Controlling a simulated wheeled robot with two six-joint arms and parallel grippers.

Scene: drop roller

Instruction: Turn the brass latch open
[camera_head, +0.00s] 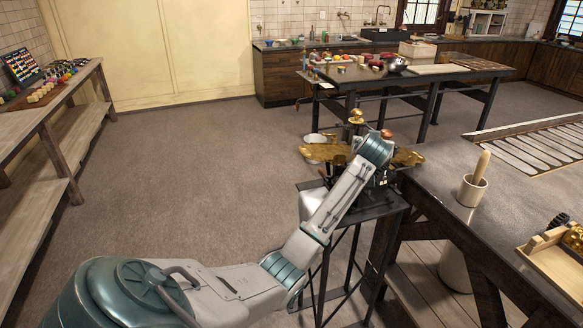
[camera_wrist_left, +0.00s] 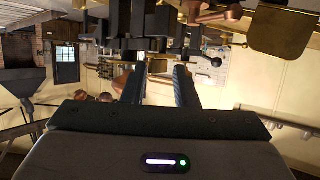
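The drop roller (camera_head: 378,178) is a dark machine with brass trays (camera_head: 322,152) and a brass knob on top. It stands on a small black metal stand (camera_head: 352,212). My left arm reaches over its front and hides its middle and my left gripper in the head view. In the left wrist view my left gripper (camera_wrist_left: 157,78) has its two dark fingers apart, pointing at the machine's dark underside parts (camera_wrist_left: 140,22). A small brass piece (camera_wrist_left: 158,65) shows beyond the fingertips; I cannot tell whether it is the latch or whether it touches them. My right gripper is not in view.
A grey worktable (camera_head: 450,180) stands close right of the machine, holding a mortar with pestle (camera_head: 472,190) and a wooden tray (camera_head: 556,268). In the wrist view a lever with a black ball (camera_wrist_left: 215,62) and a brass plate (camera_wrist_left: 285,32) are near. Open floor lies left.

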